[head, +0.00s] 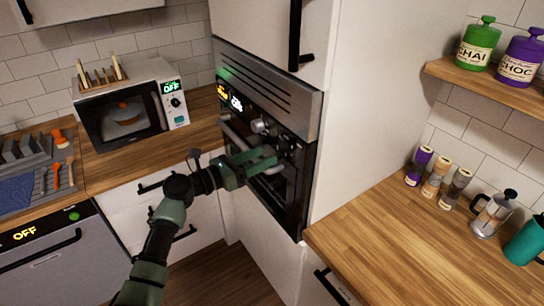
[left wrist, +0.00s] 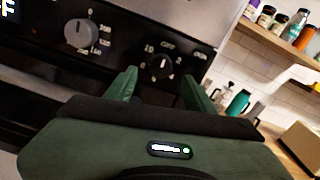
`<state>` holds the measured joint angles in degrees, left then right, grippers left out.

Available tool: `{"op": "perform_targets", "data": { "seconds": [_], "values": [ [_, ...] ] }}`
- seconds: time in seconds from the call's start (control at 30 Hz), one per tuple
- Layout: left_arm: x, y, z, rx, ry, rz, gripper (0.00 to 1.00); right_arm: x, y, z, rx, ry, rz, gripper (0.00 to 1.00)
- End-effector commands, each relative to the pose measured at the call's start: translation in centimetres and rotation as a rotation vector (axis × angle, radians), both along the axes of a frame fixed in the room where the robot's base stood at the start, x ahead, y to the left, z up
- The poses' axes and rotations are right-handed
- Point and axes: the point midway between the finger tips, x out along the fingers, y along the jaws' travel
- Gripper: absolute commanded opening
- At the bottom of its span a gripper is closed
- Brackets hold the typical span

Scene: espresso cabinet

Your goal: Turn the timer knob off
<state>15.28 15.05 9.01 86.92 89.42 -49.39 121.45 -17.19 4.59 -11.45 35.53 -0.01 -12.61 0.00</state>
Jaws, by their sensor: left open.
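The built-in oven's panel (head: 246,108) carries a grey knob (head: 259,126) and, to its right, a black knob (head: 287,143). In the left wrist view the grey knob (left wrist: 81,33) is at upper left. The black knob (left wrist: 160,67), with a white pointer mark and small white labels around it, shows between my fingertips. I cannot read which one is labelled as the timer. My left gripper (head: 272,160) is open and empty in front of the panel, facing the black knob; it also shows in the left wrist view (left wrist: 160,88). Contact is not visible.
The oven handle (head: 240,140) sticks out below the panel, close to my left gripper. A microwave (head: 130,108) showing OFF stands on the left counter. The right counter (head: 400,240) has free room at its front, with bottles and a French press (head: 491,214) behind.

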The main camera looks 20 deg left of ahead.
Motion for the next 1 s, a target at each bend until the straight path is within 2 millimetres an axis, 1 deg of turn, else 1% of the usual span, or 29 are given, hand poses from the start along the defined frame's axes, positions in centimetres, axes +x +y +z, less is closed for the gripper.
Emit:
{"op": "perform_targets", "data": {
  "seconds": [0.03, 0.1, 0.23, 0.67, 0.77, 0.83, 0.87, 0.97, 1.0],
  "values": [
    [-0.7, 0.5, -0.3, 0.003, -0.001, 0.000, 0.54, 0.0, 0.0, -0.6, 0.000, 0.000, 0.000, 0.36],
    [-1.4, 1.1, -0.3, 0.003, 0.000, 0.000, 0.54, 0.0, 0.0, -0.9, 0.000, 0.000, 0.000, 0.36],
    [-2.2, 1.6, -0.2, 0.002, 0.001, -0.001, 0.54, 0.0, 0.0, -1.1, 0.000, 0.000, 0.000, 0.36],
    [-2.3, 1.7, 0.0, 0.000, 0.001, -0.001, 0.54, 0.0, 0.0, -1.0, 0.000, 0.000, 0.000, 0.36],
    [-2.3, 1.8, -0.4, 0.009, 0.003, 0.001, 0.54, 0.0, 0.0, -1.1, 0.000, 0.000, 0.000, 0.36],
    [-2.2, 1.8, -2.0, 0.038, 0.010, 0.011, 0.54, 0.0, 0.0, -1.3, 0.000, 0.000, 0.000, 0.36],
    [-2.2, 1.9, -3.1, 0.062, 0.013, 0.018, 0.54, 0.0, 0.0, -1.5, 0.000, 0.000, 0.000, 0.36],
    [-2.2, 2.1, -8.7, 0.192, 0.034, 0.044, 0.54, 0.0, 0.0, -2.3, 0.000, 0.000, 0.000, 0.36],
    [-2.4, 2.2, -11.5, 0.264, 0.042, 0.053, 0.54, 0.0, 0.0, -2.6, 0.000, 0.000, 0.000, 0.36]
  ]
}}
